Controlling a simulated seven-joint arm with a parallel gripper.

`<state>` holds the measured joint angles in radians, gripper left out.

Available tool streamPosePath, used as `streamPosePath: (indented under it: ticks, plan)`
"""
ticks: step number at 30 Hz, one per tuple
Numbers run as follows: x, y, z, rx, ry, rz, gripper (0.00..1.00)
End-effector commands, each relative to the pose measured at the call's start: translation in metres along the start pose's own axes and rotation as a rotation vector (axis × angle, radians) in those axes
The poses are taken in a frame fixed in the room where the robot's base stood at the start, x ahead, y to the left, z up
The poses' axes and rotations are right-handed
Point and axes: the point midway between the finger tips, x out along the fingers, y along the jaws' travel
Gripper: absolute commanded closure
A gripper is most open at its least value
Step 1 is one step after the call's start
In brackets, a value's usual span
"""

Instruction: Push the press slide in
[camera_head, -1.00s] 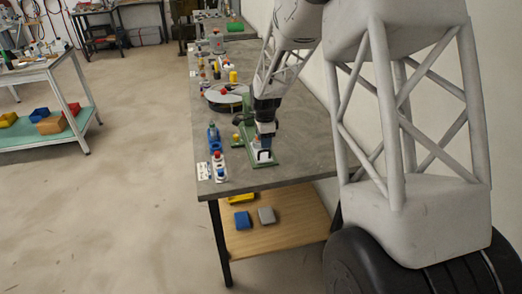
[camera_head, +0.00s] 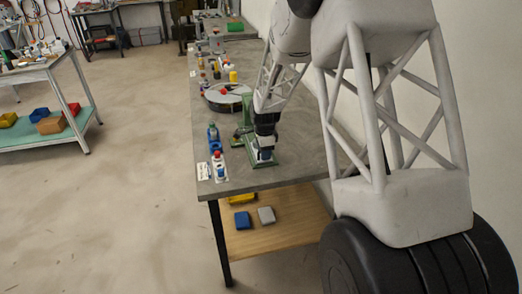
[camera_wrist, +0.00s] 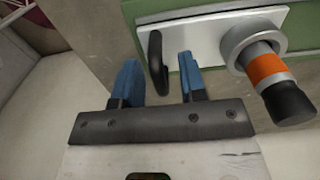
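The green press (camera_head: 262,162) stands on the grey workbench, partly hidden by my arm. In the wrist view its green body (camera_wrist: 215,7) carries a light grey plate (camera_wrist: 204,36) with an upright black handle (camera_wrist: 157,62). I take this to be the slide's front; how far it sticks out is unclear. A grey cylinder with an orange band and black end (camera_wrist: 270,72) projects to the right. My gripper (camera_wrist: 159,72), also in the head view (camera_head: 265,155), has two blue fingers apart, with the handle showing between their tips. I cannot tell whether they touch it.
A round grey tray (camera_head: 222,103) lies behind the press. Small bottles and blue parts (camera_head: 214,145) stand along the bench's left side. A wooden shelf (camera_head: 272,236) below holds blue, grey and yellow boxes. The floor left of the bench is clear.

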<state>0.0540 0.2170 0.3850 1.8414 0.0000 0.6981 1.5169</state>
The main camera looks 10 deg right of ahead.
Motion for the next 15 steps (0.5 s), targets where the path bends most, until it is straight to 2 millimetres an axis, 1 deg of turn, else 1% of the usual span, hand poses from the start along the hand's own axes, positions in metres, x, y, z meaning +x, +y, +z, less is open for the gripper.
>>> streamPosePath:
  ticks: [2,5,9,10,15]
  plan:
    - [-0.0001,0.0000,0.0000,0.000,0.000,0.000,0.62]
    - [-0.0001,0.0000,0.0000,0.000,0.000,0.000,0.76]
    - [-0.0001,0.0001,0.0000,0.000,0.000,0.000,0.97]
    - [-0.0001,0.0001,0.0000,0.000,0.000,0.000,1.00]
    - [-0.0001,-0.0003,0.0000,0.000,0.000,0.000,1.00]
